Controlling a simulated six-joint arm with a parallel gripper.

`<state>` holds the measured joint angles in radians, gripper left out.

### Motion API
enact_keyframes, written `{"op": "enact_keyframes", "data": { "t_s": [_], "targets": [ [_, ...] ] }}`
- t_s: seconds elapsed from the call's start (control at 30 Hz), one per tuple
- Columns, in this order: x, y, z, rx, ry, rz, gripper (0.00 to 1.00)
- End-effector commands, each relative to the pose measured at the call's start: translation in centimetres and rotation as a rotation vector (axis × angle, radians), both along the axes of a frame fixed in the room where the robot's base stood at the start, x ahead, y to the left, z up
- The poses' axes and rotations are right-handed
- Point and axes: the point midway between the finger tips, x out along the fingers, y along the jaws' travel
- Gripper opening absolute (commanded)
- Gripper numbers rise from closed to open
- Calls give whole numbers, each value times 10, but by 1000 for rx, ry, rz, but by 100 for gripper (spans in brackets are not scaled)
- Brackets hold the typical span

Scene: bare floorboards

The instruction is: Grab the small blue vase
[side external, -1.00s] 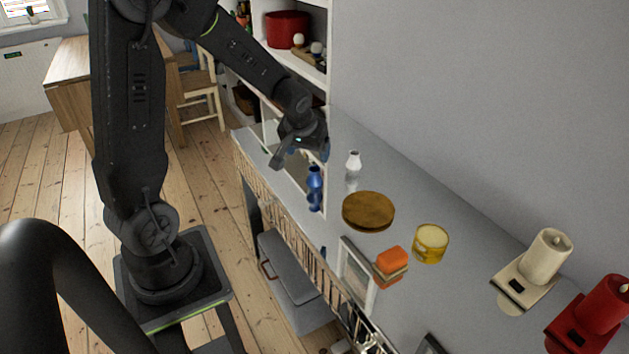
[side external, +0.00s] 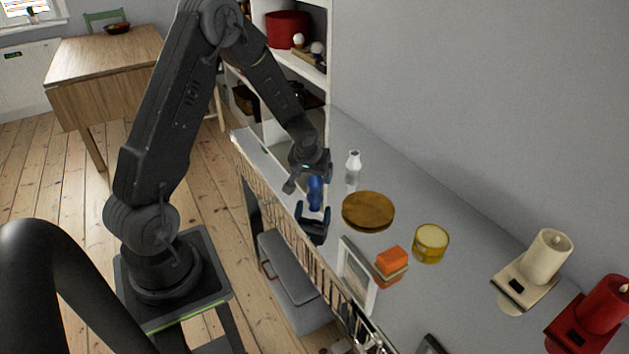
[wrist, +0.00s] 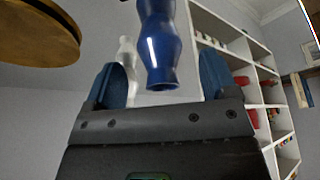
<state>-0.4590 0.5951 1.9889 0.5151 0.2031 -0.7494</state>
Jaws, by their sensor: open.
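The small blue vase (side external: 314,190) stands on the glossy grey top, left of the brown round plate (side external: 368,211). My gripper (side external: 308,183) is over the vase's upper part, with a finger on either side, and partly hides it. In the wrist view the blue vase (wrist: 160,48) is between the two blue-padded fingers (wrist: 163,84), with a visible gap on each side. One end of the vase faces the palm; its other end runs out of the frame. My gripper is open and empty.
A white vase (side external: 353,161) stands close behind on the right. A yellow tin (side external: 431,243), an orange block (side external: 391,260) and a cream candle (side external: 550,258) are farther right. A white shelf (side external: 300,65) rises behind.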

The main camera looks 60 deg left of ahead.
Motion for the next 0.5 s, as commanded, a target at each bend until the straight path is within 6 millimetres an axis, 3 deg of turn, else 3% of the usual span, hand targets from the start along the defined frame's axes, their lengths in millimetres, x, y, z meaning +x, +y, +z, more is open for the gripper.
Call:
{"op": "enact_keyframes", "data": {
  "t_s": [0.2,0.5],
  "targets": [
    [9,8,-24,-2,0,1,79],
    [10,9,-27,-1,-1,0,78]
  ]
}}
